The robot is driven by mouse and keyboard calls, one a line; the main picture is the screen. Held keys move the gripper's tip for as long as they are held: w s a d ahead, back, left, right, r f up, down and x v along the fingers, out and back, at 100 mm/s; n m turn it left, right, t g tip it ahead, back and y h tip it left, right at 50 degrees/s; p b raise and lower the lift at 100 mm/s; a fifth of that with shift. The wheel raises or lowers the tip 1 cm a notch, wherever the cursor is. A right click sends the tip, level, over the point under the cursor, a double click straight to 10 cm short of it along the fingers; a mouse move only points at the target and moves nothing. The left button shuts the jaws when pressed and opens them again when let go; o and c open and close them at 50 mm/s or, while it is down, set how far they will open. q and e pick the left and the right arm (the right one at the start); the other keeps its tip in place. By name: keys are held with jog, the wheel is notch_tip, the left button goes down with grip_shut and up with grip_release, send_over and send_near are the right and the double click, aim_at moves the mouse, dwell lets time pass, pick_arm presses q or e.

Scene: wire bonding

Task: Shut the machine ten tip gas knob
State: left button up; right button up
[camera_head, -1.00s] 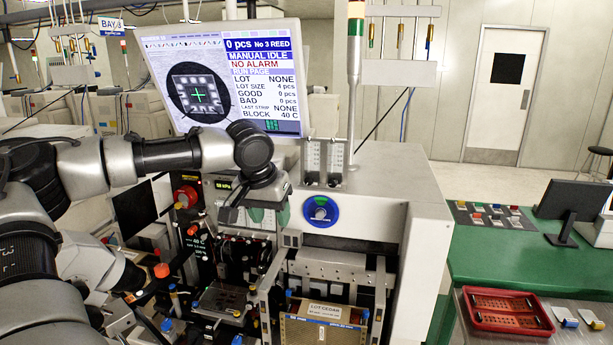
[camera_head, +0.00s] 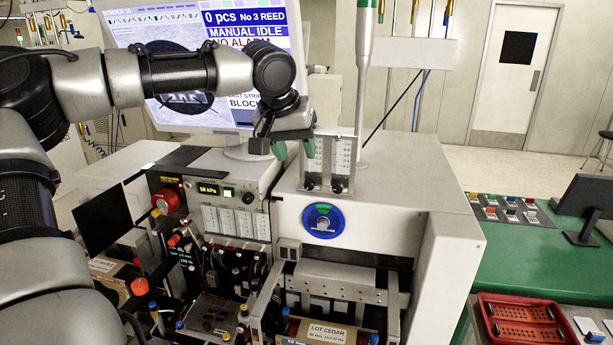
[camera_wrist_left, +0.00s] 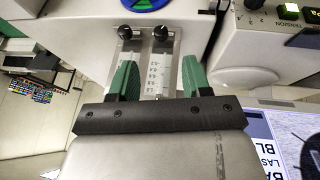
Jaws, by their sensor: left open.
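A twin flowmeter panel (camera_head: 330,158) stands upright on top of the machine, with two small black knobs at its foot: a left knob (camera_head: 309,185) and a right knob (camera_head: 337,187). Both also show in the left wrist view (camera_wrist_left: 125,31) (camera_wrist_left: 160,31), beyond the fingertips. I cannot read which one is tip gas. My left gripper (camera_head: 294,149), with green fingers, is at the panel's left and upper side, above the knobs. In the wrist view the open gripper (camera_wrist_left: 158,75) has the flowmeter tubes between its fingers, apart from the knobs. My right gripper is not in view.
A tilted monitor (camera_head: 215,60) stands behind my left arm. A blue round dial (camera_head: 323,220) is on the front face below the knobs. A control box with a 58 kPa display (camera_head: 208,190) is to the left.

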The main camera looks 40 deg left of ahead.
aim_at(309, 185)
pick_arm(q)
jog(key=p+x, duration=0.2)
jog(key=x, duration=0.6)
jog(key=shift+w+a+f, duration=0.15)
jog(key=shift+f, duration=0.2)
jog(key=shift+w+f, duration=0.1)
jog(key=shift+f, duration=0.2)
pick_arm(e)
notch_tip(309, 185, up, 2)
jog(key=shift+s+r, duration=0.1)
pick_arm(q)
jog(key=shift+c, duration=0.4)
jog(key=c, duration=0.5)
grip_shut()
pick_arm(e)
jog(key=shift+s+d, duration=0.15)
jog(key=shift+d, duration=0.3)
pick_arm(q)
jog(key=shift+g, duration=0.3)
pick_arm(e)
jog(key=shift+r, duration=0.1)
